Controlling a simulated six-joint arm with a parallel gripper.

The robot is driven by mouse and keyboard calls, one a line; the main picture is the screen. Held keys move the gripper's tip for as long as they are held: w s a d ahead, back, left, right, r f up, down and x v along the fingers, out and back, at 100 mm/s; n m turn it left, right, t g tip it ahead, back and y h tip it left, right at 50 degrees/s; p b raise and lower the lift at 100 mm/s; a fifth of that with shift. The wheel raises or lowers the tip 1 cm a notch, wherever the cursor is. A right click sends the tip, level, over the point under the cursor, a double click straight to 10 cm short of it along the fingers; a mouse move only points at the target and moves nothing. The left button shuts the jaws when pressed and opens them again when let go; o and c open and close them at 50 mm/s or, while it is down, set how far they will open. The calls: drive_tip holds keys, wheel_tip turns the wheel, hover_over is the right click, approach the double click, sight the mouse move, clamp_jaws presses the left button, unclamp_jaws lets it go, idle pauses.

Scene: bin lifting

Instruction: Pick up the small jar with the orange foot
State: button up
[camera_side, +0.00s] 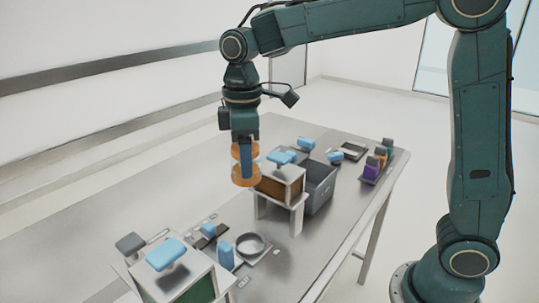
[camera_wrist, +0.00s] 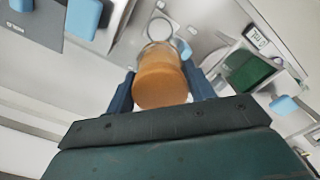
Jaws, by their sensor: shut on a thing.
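The small jar with the orange foot (camera_side: 242,180) is between the fingers of my gripper (camera_side: 248,166) in the side view. It shows orange at its top and at its foot, with a finger crossing its middle. My gripper points down and is shut on the jar, which looks upright and raised above the table. In the wrist view the jar (camera_wrist: 160,78) fills the space between the two blue fingers of my gripper (camera_wrist: 160,90). Its far end looks clear and pale. Part of its side is hidden by the fingers.
A white stand with a brown front (camera_side: 280,188) is close to the jar's right, with a grey bin (camera_side: 320,187) behind it. A white box with a green front (camera_side: 195,285) and a round dish (camera_side: 250,245) are at the front. The table's left side is mostly bare.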

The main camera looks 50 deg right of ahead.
drive_tip(key=shift+r, duration=0.35)
idle(0.4)
